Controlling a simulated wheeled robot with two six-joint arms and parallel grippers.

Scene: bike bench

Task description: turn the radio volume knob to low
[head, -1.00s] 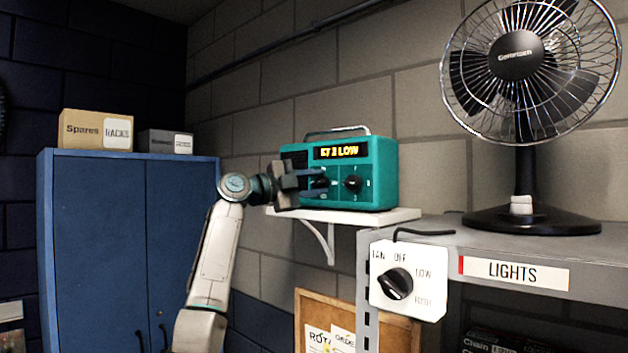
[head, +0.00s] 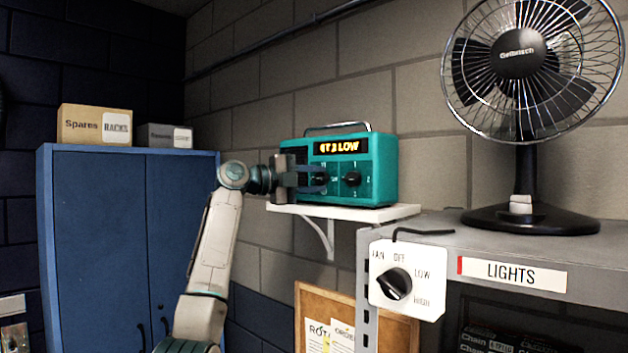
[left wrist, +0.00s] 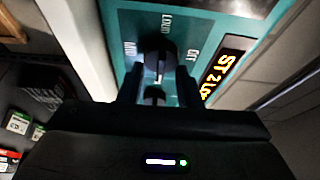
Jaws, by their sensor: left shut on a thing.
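The teal radio (head: 378,170) stands on a small white wall shelf, with an amber display (head: 340,147) at the top that ends in "LOW". My left gripper (head: 318,180) is at the radio's left knob, which its fingers mostly hide in the head view. In the left wrist view, my left gripper (left wrist: 159,75) is shut on the black volume knob (left wrist: 157,48), one finger on each side. A word like "LOUD" is printed by the knob. A second black knob (head: 352,179) with numbers around it sits to the right, untouched. My right gripper is not in view.
The white wall shelf (head: 392,214) carries the radio. A black fan (head: 527,215) stands on the grey shelf unit to the right. A fan switch box (head: 432,300) hangs on its front. A blue cabinet (head: 95,240) stands to the left, with boxes on top.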

